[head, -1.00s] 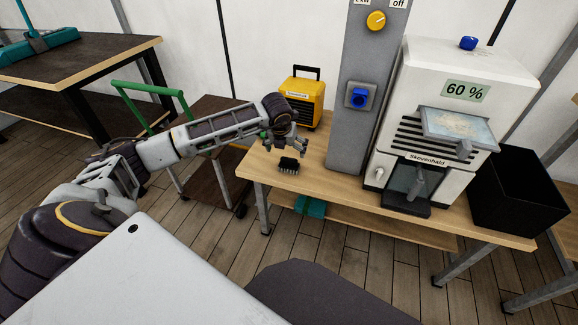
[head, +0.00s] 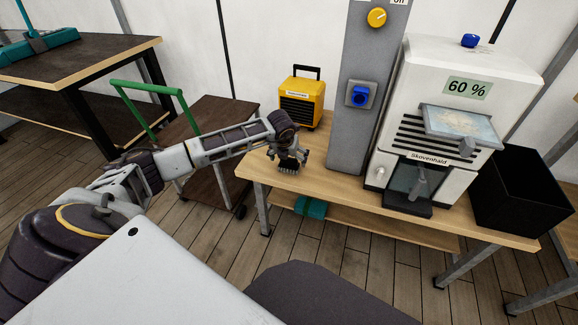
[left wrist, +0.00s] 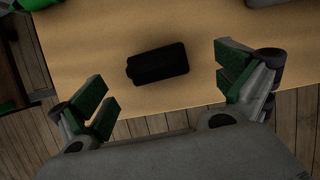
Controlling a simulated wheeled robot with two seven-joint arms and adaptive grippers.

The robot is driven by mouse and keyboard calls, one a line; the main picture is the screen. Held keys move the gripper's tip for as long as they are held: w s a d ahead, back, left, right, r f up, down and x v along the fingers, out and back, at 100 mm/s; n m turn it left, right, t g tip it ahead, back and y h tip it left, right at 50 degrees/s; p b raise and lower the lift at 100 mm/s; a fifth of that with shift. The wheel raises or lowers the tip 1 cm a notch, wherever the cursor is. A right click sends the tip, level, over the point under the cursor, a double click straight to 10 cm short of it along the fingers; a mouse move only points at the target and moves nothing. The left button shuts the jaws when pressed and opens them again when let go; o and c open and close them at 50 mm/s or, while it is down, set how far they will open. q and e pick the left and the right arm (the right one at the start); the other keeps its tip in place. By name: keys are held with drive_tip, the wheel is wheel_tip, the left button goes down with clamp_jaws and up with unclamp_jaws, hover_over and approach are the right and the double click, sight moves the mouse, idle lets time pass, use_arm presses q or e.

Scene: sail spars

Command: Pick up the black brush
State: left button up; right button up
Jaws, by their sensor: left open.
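The black brush (head: 287,171) rests on the wooden table (head: 330,188), near its left end. In the left wrist view the brush (left wrist: 157,63) is a dark block lying on the tabletop, ahead of and between the fingers. My left gripper (head: 289,160) points down just over the brush and partly covers it in the head view. In the left wrist view the left gripper (left wrist: 165,90) is open, with green pads wide apart and nothing between them. The exact height above the brush is hard to tell. My right gripper is not in view.
A yellow box with a handle (head: 301,99) stands behind the gripper. A grey column (head: 357,130) and a white machine (head: 450,70) stand to the right. A black bin (head: 515,200) is at the far right. A green-handled cart (head: 215,125) stands left of the table.

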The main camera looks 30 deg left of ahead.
sight(289, 163)
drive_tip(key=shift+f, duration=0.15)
use_arm(q)
drive_tip(key=shift+w+a+f, duration=0.1)
drive_tip(key=shift+w+f, duration=0.05)
drive_tip(key=shift+f, duration=0.3)
drive_tip(key=b+x, duration=0.1)
drive_tip(key=x, duration=0.1)
drive_tip(key=shift+w+a+f, duration=0.1)
drive_tip(key=shift+a+f, duration=0.1)
drive_tip(key=shift+f, duration=0.15)
drive_tip(key=shift+w+f, duration=0.25)
drive_tip(key=shift+f, duration=0.3)
drive_tip(key=shift+a, duration=0.1)
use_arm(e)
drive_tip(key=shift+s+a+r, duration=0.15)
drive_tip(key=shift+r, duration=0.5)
use_arm(q)
drive_tip(key=c, duration=1)
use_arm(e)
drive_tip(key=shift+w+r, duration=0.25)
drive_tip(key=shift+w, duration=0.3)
